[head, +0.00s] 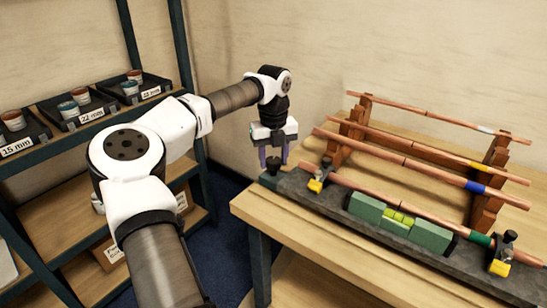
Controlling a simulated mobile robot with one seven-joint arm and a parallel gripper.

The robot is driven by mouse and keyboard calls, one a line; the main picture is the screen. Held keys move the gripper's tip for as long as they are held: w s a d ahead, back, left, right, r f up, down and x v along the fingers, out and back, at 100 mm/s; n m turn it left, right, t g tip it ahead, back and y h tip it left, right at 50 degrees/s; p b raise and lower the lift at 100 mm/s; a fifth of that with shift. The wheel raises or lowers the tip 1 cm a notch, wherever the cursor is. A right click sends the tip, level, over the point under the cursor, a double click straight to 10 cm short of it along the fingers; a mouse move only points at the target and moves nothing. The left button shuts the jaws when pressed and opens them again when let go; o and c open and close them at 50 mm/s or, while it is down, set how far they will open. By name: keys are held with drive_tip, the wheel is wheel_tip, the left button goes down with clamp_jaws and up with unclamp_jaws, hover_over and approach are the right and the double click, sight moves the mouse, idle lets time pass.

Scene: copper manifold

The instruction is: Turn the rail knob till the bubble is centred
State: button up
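The dark rail knob (273,164) stands at the left end of the grey rail (325,207). My gripper (274,160) points down at the knob, with its two purple fingers apart, one on each side of it in the picture. I see no clear contact, and I cannot tell whether the fingers reach down around the knob or stay above or behind it. A green spirit level (432,236) sits on the middle of the rail, with a bright yellow-green vial (399,218). The bubble is too small to place for certain.
A copper pipe (385,202) runs along the rail between two clamps with yellow parts, left (317,185) and right (500,266). Behind, more copper pipes rest on a wooden rack (490,190). A shelf (60,220) with labelled trays stands left. Bare tabletop (262,208) lies in front.

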sight(274, 160)
drive_tip(key=o, duration=0.3)
wheel_tip(274, 160, up, 14)
drive_tip(key=b, duration=0.1)
drive_tip(key=shift+b, duration=0.3)
